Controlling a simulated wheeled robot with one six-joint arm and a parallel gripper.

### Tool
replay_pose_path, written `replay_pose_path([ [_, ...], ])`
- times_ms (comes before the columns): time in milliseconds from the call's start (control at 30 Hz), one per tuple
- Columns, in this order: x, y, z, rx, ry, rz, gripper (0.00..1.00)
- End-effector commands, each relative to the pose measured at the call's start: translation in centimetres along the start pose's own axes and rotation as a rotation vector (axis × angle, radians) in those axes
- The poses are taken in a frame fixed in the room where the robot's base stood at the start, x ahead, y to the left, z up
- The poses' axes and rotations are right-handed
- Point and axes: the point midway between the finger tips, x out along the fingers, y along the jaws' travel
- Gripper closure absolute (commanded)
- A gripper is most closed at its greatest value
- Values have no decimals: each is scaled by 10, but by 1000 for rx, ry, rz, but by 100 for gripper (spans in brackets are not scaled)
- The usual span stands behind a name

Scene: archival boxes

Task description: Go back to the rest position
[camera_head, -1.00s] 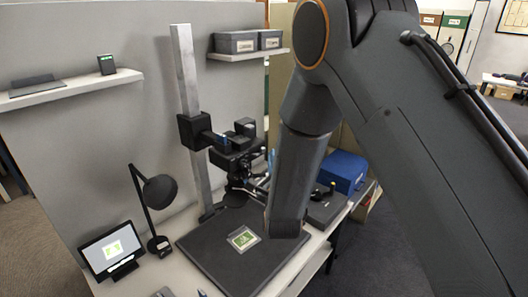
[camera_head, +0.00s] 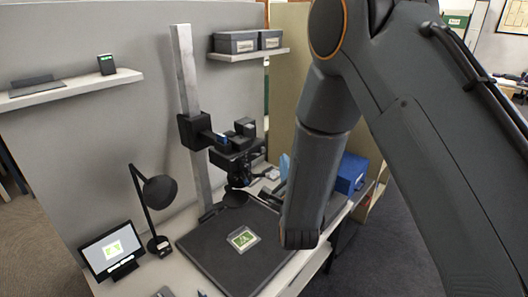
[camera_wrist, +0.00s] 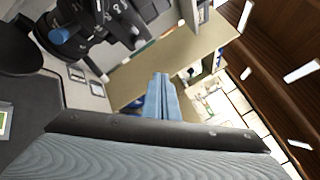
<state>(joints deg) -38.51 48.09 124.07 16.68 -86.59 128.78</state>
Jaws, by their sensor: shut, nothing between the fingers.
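My gripper (camera_wrist: 162,88) shows in the wrist view as pale blue fingers pressed together, with nothing between them. In the head view only a pale blue bit of my gripper (camera_head: 284,166) shows past the left side of my arm, to the right of the copy-stand camera (camera_head: 236,152). The rest of my gripper is hidden behind the arm. The arm is raised and bent over the right part of the desk.
The stand's column (camera_head: 188,120) rises behind a dark baseboard (camera_head: 205,248) bearing a green card (camera_head: 243,239). A lamp (camera_head: 159,191) and tablet (camera_head: 111,251) stand left. A blue box (camera_head: 351,173) is right of my arm. Shelves hold grey boxes (camera_head: 236,42).

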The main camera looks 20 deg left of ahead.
Motion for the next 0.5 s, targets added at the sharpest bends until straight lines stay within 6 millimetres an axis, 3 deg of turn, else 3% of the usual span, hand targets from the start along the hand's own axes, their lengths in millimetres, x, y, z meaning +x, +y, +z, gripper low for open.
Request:
replay_pose_path([
  [333, 1, -1, -2, -9, 6, 4, 100],
  [500, 4, -19, -29, -171, 95, 78, 100],
])
